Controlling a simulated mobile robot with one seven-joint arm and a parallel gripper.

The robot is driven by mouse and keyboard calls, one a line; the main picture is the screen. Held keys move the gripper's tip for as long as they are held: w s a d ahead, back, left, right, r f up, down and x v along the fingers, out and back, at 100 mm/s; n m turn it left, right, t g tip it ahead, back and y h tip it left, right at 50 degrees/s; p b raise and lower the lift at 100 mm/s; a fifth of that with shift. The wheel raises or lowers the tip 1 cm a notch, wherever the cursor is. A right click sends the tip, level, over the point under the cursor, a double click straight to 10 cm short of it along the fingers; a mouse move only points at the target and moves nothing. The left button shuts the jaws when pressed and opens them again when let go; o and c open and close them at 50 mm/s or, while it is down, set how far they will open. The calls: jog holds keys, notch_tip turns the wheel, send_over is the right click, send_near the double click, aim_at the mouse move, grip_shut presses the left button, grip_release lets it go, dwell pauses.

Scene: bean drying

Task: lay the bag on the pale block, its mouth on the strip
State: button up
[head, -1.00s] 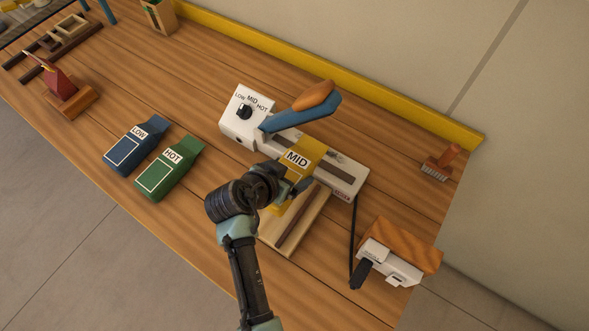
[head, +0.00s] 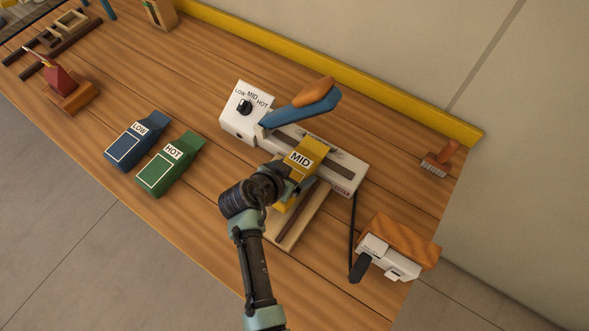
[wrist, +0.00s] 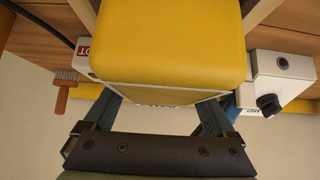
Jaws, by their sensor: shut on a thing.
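The yellow bag (head: 302,163), labelled MID, is in my gripper (head: 290,188) in the head view. The bag lies over the pale block (head: 287,239), with its mouth end over the dark strip (head: 345,171) of the white sealer (head: 240,124). In the wrist view the yellow bag (wrist: 170,40) fills the upper middle, between the two fingers of my gripper (wrist: 165,112). I cannot tell whether the bag rests on the block or hovers just above it. The sealer's blue arm (head: 305,110) with its orange handle is raised.
A blue LOW bag (head: 131,147) and a green HOT bag (head: 168,170) lie to the left. A white device on a wooden block (head: 413,237) stands at the right, a black cord (head: 353,225) beside it. A brush (head: 440,160) lies near the yellow back rail (head: 380,103).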

jog(key=shift+f, duration=0.3)
jog(key=o, duration=1.3)
jog(key=shift+o, duration=0.2)
